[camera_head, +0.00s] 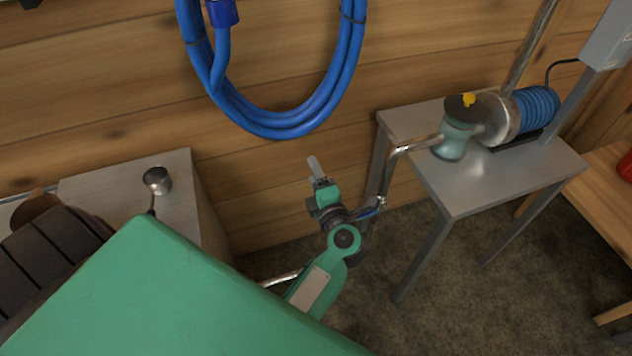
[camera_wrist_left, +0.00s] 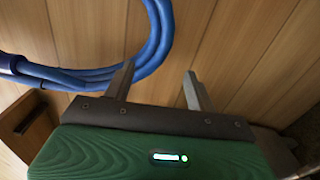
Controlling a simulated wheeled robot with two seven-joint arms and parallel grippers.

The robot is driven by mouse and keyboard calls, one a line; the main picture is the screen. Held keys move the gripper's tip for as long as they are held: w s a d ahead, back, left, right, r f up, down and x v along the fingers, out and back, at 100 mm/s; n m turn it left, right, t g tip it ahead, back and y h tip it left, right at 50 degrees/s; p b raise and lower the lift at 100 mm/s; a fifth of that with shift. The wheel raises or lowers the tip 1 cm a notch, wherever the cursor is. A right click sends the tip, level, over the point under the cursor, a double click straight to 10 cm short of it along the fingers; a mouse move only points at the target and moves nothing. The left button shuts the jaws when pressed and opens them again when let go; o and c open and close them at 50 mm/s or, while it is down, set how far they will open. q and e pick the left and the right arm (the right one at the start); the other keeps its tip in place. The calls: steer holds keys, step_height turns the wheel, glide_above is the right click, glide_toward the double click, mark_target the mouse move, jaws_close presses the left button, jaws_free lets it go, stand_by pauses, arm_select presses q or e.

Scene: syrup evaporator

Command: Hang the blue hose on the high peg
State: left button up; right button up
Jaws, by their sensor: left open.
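The blue hose (camera_head: 268,122) hangs in a coil against the plank wall at the top of the head view, with a dark blue fitting (camera_head: 222,12) on it. Its upper part is out of frame, and no peg shows. My left gripper (camera_head: 317,170) is below and a little right of the coil's bottom, apart from it in the picture. In the left wrist view the hose (camera_wrist_left: 158,30) curves behind one finger of the open gripper (camera_wrist_left: 160,84). Nothing is clearly held, and I cannot tell the depth gap. My right gripper is not in view.
A metal table (camera_head: 465,190) at right carries a pump with a blue ribbed part (camera_head: 536,107). A grey cabinet (camera_head: 190,195) with a small metal cup (camera_head: 157,180) stands at left. A wooden bench (camera_head: 610,185) is at far right. Floor shows between cabinet and table.

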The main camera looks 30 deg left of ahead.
arm_select(q)
steer(key=b, duration=0.2)
glide_toward(293, 127)
steer(key=w+a, duration=0.1)
steer(key=w+a+f, duration=0.1)
steer(key=w+a, duration=0.1)
steer(key=shift+w+a+f, duration=0.25)
steer(key=shift+w+f, duration=0.05)
steer(key=shift+w, duration=0.1)
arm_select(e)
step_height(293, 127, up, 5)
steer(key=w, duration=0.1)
arm_select(q)
steer(key=p+x, duration=0.1)
steer(key=x, duration=0.4)
steer(key=shift+w+a+p, duration=0.2)
steer(key=shift+a+p, duration=0.05)
steer(key=shift+p, duration=0.15)
steer(key=shift+x, duration=0.75)
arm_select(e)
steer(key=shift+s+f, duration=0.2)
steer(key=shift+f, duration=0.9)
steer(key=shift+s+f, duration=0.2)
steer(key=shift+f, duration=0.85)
arm_select(q)
steer(key=c, duration=1.2)
steer(key=shift+f, duration=0.15)
jaws_close()
steer(key=shift+s+f, duration=0.1)
